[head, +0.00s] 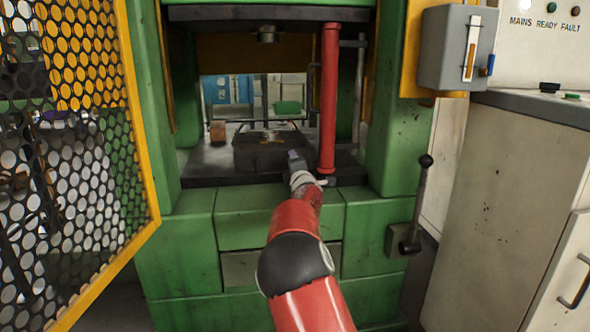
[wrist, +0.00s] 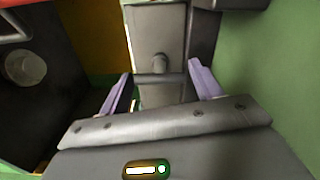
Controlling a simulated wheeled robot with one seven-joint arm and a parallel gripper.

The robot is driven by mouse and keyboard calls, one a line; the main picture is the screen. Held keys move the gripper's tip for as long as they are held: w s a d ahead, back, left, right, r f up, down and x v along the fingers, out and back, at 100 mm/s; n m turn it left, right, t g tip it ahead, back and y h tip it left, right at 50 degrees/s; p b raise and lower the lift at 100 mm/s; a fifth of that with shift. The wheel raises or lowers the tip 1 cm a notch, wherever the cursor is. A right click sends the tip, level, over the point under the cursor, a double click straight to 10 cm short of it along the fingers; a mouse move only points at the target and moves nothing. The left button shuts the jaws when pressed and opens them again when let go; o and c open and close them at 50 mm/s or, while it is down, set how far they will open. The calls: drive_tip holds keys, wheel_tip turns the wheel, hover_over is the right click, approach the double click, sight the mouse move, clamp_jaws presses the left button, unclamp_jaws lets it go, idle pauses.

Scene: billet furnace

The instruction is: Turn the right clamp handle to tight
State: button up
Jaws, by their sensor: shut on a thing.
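My gripper (head: 297,163) reaches into the green press opening, at the front right of the dark die block (head: 262,155). In the wrist view my two pale purple fingers (wrist: 160,74) stand on either side of a grey metal crossbar (wrist: 172,79), which I take for the right clamp handle. The bar runs sideways between the fingers, below a round stub on a grey plate (wrist: 145,38). The fingers are shut on this handle. In the head view the handle is hidden by my gripper, and whether it sits tight cannot be told.
A red upright post (head: 328,100) stands close to the right of my gripper. Green press columns (head: 400,140) flank the opening. A yellow-framed mesh guard (head: 142,165) is at the left. A black-knobbed lever (head: 419,195) and a grey cabinet (head: 510,190) are at the right.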

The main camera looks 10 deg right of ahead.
drive_tip(key=shift+f, duration=0.1)
drive_tip(key=o, duration=0.9)
drive_tip(key=s+b, duration=0.1)
drive_tip(key=s, duration=0.6)
drive_tip(key=shift+s, duration=0.4)
drive_tip(key=shift+d, duration=0.1)
